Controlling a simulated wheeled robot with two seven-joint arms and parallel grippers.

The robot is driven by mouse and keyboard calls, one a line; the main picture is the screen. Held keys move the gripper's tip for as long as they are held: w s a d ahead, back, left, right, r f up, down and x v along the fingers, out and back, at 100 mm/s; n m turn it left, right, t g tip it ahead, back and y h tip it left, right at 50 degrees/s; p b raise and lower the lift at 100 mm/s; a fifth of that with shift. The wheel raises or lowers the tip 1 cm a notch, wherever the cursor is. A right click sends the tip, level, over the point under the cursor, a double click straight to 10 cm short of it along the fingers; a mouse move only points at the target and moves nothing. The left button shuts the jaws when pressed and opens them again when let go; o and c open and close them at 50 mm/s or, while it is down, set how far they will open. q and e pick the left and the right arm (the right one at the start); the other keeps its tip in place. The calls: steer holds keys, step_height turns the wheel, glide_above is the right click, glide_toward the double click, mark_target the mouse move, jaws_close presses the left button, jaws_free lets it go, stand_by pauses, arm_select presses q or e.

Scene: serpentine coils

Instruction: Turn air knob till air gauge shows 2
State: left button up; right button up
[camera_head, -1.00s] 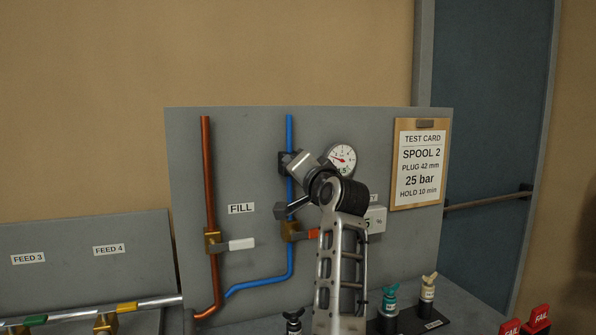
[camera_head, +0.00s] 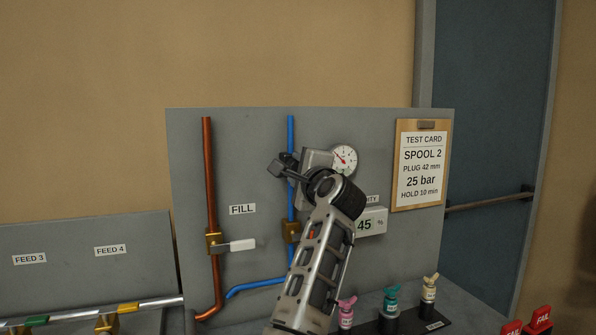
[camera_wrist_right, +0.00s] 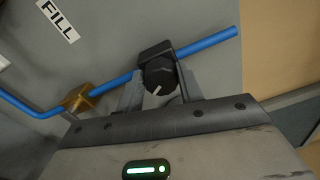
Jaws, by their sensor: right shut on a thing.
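The air knob (camera_wrist_right: 158,74) is round and black with a white pointer line, and sits on the blue pipe in the right wrist view. My right gripper (camera_wrist_right: 160,80) is shut on it, with one finger on each side. In the head view, my right gripper (camera_head: 288,170) is at the blue pipe and hides most of the knob. The air gauge (camera_head: 344,158) is a round white dial just right of the gripper. Its needle points to the upper left; its numbers are too small to read, and its lower edge is partly covered. My left gripper is not in view.
A FILL lever (camera_head: 241,245) with a white handle is on the copper pipe at left. A humidity box (camera_head: 371,222) reading 45 % is below the gauge. A test card (camera_head: 422,165) hangs at right. Several small winged fittings (camera_head: 390,298) stand at the bottom.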

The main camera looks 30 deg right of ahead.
steer(key=shift+m, duration=1.2)
steer(key=o, duration=1)
steer(key=shift+s, duration=0.1)
steer(key=b+v, duration=0.3)
steer(key=v, duration=0.9)
steer(key=shift+a, duration=0.1)
